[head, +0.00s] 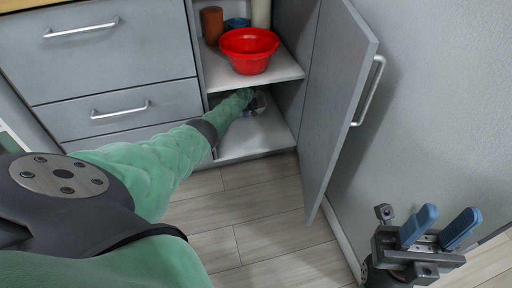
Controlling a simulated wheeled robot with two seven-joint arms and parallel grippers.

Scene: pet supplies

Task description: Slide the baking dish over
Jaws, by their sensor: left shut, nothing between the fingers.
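I cannot make out a baking dish; my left arm and the upper shelf cover part of the lower compartment. My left arm reaches through the open cabinet door into that compartment, over the lower shelf (258,137). My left gripper (257,104) shows only in part there, under the upper shelf, and it is shut. Its fingertips are hidden. My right gripper (440,229) is at the lower right, outside the cabinet, with its two blue fingers apart and nothing between them.
A red bowl (249,63) stands on the upper shelf (280,73), with a brown container (212,26), a blue bowl (237,23) and a cream cylinder (261,13) behind it. The open cabinet door (338,100) stands between my grippers. Closed drawers (110,75) are at left. The floor is clear.

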